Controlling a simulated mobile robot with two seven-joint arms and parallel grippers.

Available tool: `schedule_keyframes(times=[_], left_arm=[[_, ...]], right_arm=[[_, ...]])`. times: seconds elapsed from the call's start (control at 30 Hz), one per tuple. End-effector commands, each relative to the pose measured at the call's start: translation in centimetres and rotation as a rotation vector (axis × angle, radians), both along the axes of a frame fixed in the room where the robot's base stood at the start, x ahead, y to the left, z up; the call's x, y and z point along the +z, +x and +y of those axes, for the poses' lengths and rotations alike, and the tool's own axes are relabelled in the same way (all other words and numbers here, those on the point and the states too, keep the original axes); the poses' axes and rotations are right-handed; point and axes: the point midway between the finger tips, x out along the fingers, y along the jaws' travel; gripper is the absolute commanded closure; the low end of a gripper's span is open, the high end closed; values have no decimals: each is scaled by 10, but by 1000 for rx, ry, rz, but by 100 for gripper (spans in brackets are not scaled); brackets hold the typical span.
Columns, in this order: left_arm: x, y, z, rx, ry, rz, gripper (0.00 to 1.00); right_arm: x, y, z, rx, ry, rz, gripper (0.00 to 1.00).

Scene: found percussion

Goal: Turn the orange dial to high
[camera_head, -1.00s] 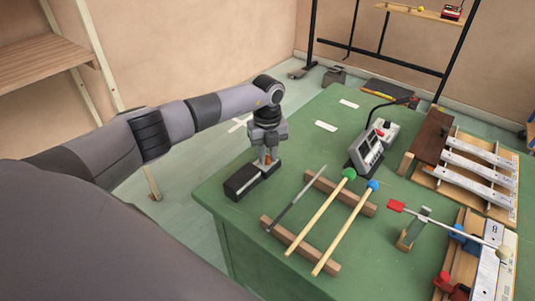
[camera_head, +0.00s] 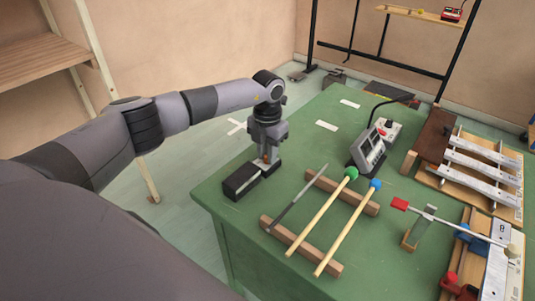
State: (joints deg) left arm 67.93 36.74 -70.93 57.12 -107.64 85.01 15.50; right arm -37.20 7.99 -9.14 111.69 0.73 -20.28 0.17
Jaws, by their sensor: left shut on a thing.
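My left gripper (camera_head: 265,158) points straight down over a black box (camera_head: 241,182) at the left edge of the green table. It is shut on the orange dial (camera_head: 265,159) on the box's far end. Only a small bit of orange shows between the fingers, so the dial's setting cannot be read. My right gripper is not in view.
Two mallets with green (camera_head: 351,173) and blue (camera_head: 376,184) heads and a grey rod (camera_head: 297,199) lie across wooden bars right of the box. A grey device with a screen (camera_head: 368,151) stands behind them. Metal bars on wood (camera_head: 475,170) fill the right side.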

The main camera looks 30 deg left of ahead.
Motion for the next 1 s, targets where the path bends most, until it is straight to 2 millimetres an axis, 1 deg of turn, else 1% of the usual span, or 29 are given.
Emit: schedule_keyframes(times=[0.2, 0.5, 0.7, 1.0], left_arm=[[0, 1, 0, -182, 0, -3, 100], [1, 1, 1, -360, 1, -2, 100], [1, 1, 1, -419, 0, -3, 100], [2, 1, 1, -441, 0, -3, 100]], right_arm=[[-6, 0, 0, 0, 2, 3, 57], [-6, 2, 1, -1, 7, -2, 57], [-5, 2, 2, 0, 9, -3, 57], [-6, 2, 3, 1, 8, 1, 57]])
